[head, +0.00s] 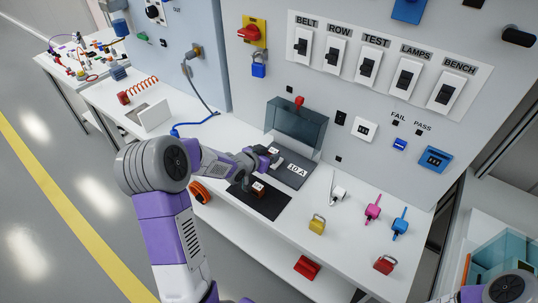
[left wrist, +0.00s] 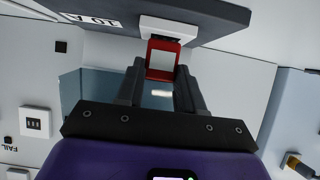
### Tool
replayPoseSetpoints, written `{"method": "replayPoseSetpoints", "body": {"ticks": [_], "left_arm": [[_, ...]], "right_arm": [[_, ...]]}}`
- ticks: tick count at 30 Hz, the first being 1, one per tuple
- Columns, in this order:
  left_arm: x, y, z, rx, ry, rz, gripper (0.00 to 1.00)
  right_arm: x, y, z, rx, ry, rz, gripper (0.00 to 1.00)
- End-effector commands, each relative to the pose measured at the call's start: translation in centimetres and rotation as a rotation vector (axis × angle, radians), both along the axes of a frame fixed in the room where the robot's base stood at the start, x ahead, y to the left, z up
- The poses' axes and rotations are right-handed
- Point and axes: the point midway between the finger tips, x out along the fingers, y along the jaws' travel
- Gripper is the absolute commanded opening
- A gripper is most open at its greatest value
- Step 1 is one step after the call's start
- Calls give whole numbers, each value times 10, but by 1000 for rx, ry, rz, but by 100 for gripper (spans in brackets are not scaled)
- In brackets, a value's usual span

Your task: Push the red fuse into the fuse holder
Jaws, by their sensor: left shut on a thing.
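My left gripper (head: 268,156) is shut on the red fuse (left wrist: 163,62), which has a pale face and shows between the fingertips in the left wrist view (left wrist: 160,78). The white fuse holder (left wrist: 168,27) sits on a dark grey plate (head: 296,174) labelled "10 A". The fuse is right at the holder's mouth and appears to touch it; how deep it sits I cannot tell. In the head view the gripper mostly hides the fuse and holder. My right gripper is not in view.
A dark mat (head: 270,208) on the bench holds a small dark red block with a white label (head: 258,187). A clear raised cover (head: 297,127) stands behind the plate. Padlocks, including a yellow one (head: 317,225), lie to the right.

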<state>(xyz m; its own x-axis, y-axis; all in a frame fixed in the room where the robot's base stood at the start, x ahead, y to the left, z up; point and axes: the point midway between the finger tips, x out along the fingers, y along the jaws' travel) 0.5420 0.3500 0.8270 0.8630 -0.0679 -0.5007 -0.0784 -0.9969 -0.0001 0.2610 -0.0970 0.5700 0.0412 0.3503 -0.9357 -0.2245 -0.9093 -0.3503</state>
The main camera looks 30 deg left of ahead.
Motion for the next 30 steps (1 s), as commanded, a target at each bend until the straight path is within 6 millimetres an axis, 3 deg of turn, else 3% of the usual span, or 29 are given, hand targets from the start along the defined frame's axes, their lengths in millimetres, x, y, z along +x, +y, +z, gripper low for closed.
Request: {"method": "replayPoseSetpoints", "body": {"ticks": [23,24,28,30], "left_arm": [[0,0,-4,0,0,0,0],[0,0,-4,0,0,0,43],[0,0,-4,0,0,0,63],[0,0,-4,0,0,0,67]], "right_arm": [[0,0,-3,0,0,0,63],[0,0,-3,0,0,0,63],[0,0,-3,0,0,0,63],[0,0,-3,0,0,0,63]]}}
